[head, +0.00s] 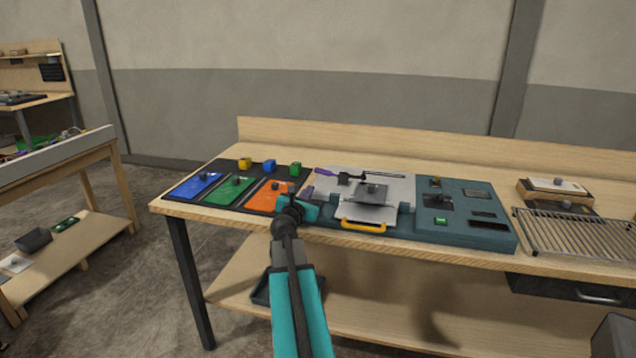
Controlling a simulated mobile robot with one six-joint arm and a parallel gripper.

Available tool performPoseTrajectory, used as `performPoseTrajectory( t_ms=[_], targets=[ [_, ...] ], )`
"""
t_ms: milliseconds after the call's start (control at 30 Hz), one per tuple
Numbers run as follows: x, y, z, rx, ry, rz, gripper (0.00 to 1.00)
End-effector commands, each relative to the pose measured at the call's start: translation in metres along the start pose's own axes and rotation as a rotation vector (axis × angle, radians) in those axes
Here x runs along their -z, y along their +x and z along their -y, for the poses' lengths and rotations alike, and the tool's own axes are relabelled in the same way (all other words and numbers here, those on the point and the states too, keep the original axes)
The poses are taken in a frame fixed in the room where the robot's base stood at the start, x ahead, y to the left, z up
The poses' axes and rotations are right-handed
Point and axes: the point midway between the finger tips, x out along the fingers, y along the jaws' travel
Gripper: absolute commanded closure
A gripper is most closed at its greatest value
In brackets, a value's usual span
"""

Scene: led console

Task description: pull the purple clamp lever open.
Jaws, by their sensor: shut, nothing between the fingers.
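A console with a pale plate (398,189) sits on the workbench. A purple-ended lever (323,172) lies at the plate's back left, beside a dark clamp part and a long dark rod running right. A second small purple patch (307,192) shows at the plate's left edge, partly behind my arm; I cannot tell which piece it belongs to. My gripper (291,196) is shut and empty, in front of and left of the plate, near the orange panel. It appears apart from the purple lever. The fingertips are small and partly hidden by my wrist.
Blue (195,185), green (234,187) and orange (266,197) panels lie left, with small coloured blocks behind. A yellow handle (363,226) is at the plate's front. A teal control box (465,213) and a wire rack (575,233) stand right. A low backboard (450,149) edges the bench.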

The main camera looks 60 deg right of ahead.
Motion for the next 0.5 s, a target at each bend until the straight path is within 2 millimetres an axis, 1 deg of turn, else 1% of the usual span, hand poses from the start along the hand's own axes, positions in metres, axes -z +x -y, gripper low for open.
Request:
performPoseTrajectory(
  t_ms=[200,367,500],
  targets=[
    [-0.002,0.004,0.009,0.011,0.0,0.002,1.0],
    [-0.002,0.008,0.012,0.014,-0.001,0.002,1.0],
    [-0.003,0.015,0.013,0.016,-0.001,0.002,1.0]
  ],
)
